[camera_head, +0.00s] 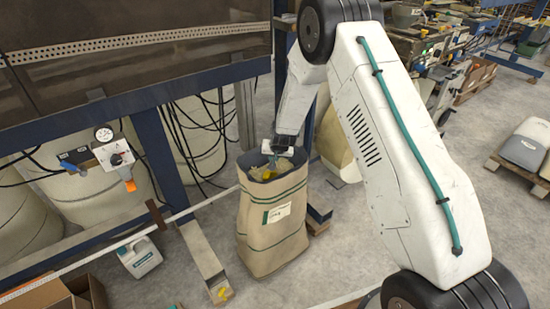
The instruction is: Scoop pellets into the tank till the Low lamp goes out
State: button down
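A tall brown sack (271,230) with green bands and a white label stands upright on the floor at the picture's middle, open at the top. My arm reaches down from above, and my gripper (284,148) is at the sack's mouth. The fingers are small and partly hidden, so I cannot tell if they are open or shut. Something small and teal-yellow shows in the sack's mouth just below the gripper; I cannot tell if it is a scoop. The pellets are too small to make out. I cannot pick out the tank or a Low lamp for certain.
A blue steel frame (160,150) with a dark panel fills the left, with hanging black cables. A gauge box (113,155) with an orange part is mounted on it. A white jug (139,257) and cardboard box (60,296) stand below.

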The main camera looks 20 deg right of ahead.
jog(key=shift+w+r+g, duration=0.2)
jog(key=shift+w+g, duration=0.1)
jog(key=shift+w, duration=0.05)
jog(key=shift+w+y, duration=0.15)
jog(key=shift+y, duration=0.25)
jog(key=shift+w+d+r+g, duration=0.15)
jog(key=shift+w+d+g, duration=0.25)
jog(key=shift+g, duration=0.5)
jog(key=shift+w+r+y, duration=0.2)
jog(key=shift+y, duration=0.1)
jog(key=w+d+r+g+y, duration=0.1)
jog(key=w+r+g, duration=0.2)
jog(key=r, duration=0.6)
jog(key=shift+w+d+r+m, duration=0.25)
jog(key=shift+w+r+m, duration=0.05)
jog(key=shift+w+r, duration=0.1)
